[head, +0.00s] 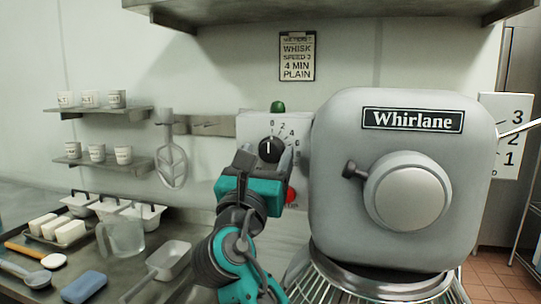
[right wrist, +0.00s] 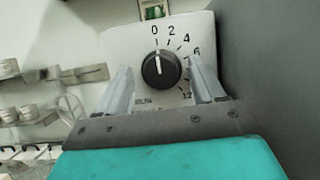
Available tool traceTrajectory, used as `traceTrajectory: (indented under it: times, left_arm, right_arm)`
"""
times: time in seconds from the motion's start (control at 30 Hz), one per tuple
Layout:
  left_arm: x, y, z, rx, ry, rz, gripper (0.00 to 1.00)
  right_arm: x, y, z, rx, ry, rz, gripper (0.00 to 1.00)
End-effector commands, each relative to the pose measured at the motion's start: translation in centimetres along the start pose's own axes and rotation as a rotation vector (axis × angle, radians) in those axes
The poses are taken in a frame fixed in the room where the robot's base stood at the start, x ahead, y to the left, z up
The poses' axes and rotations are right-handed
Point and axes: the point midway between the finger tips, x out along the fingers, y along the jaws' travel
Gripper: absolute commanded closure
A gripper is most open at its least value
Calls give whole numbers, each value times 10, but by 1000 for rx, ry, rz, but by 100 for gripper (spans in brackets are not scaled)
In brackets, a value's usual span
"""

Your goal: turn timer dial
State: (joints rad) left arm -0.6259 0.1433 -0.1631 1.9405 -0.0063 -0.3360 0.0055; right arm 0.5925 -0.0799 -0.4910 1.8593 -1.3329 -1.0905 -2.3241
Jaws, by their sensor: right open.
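The timer dial (head: 270,150) is a round black knob with a white pointer line on a pale panel (head: 252,122). Numbers run around it, and its pointer stands at 0. My right gripper (head: 264,161) is open in front of the panel. In the right wrist view the dial (right wrist: 161,70) appears between the two spread fingers (right wrist: 160,76), with a gap on each side. I cannot tell how far the fingertips are from the panel. My left gripper is not in view.
A large grey Whirlane mixer (head: 400,215) stands close on the right of the panel. A green lamp (head: 278,106) sits above the dial and a red button (head: 291,194) below it. Shelves of labelled cups (head: 91,98) and a crowded counter (head: 30,262) are left.

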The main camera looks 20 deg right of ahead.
Motion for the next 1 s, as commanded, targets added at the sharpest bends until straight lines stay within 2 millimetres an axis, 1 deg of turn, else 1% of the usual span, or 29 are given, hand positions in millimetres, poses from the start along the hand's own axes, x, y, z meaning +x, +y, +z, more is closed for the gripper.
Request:
traceTrajectory:
  times: [0.43,0.47,1.0]
  left_arm:
    - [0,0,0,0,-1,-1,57]
    - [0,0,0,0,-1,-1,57]
    - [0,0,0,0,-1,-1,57]
  right_arm:
    - [-2,0,2,0,0,-2,32]
    - [-2,0,2,0,0,-2,34]
    - [-2,0,2,-1,0,-2,85]
